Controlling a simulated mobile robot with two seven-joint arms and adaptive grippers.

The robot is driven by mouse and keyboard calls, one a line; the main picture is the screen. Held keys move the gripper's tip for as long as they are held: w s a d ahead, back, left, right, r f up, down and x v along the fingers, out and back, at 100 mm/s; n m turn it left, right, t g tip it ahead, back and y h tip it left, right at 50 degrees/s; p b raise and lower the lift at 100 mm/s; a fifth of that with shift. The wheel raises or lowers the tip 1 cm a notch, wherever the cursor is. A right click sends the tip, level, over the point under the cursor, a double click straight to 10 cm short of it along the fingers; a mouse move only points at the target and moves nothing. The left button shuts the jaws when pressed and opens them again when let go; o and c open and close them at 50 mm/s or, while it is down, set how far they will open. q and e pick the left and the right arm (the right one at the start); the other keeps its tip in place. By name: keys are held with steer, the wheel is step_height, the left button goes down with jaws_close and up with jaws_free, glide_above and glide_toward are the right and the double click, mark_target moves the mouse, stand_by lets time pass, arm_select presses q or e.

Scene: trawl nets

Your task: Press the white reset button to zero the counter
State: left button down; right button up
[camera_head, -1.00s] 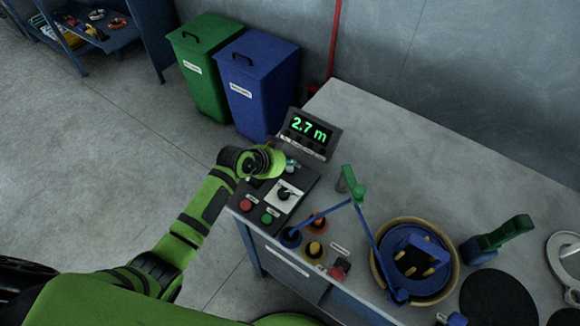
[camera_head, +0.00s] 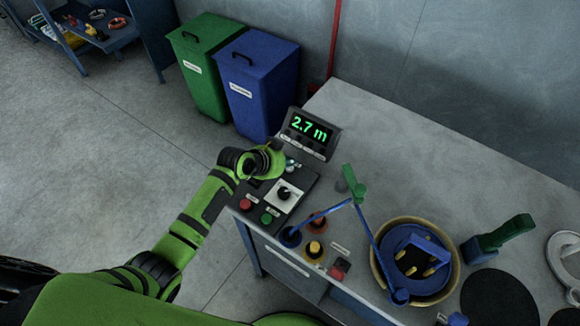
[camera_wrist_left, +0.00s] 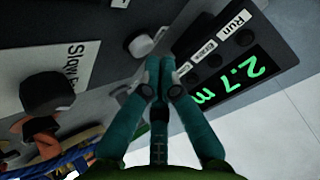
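The counter (camera_head: 308,132) is a dark box at the back of the control panel, with a green display reading 2.7 m. Its display (camera_wrist_left: 232,78) also shows in the left wrist view, beside small dark buttons and a Run label. A round whitish button (camera_wrist_left: 140,45) shows just left of my fingertips; I cannot read a label on it. My left gripper (camera_wrist_left: 160,62) is shut, its teal fingers together with nothing seen between them. In the head view it is over the panel just in front of the counter, mostly hidden by my wrist. My right gripper is out of view.
The panel also has a black knob (camera_head: 284,193), a red button (camera_head: 246,204) and a green button (camera_head: 267,218). To the right are a blue crank linkage with a green handle (camera_head: 355,188) and a round tub (camera_head: 452,262). The bench behind is clear.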

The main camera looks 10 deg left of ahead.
mark_target(288, 169)
arm_select(q)
steer(key=shift+f+b, duration=0.4)
steer(key=shift+f, duration=0.3)
stand_by(0.6)
steer(key=shift+r+p, duration=0.95)
step_height(288, 169, up, 5)
steer(key=p, duration=0.5)
stand_by(0.3)
stand_by(0.5)
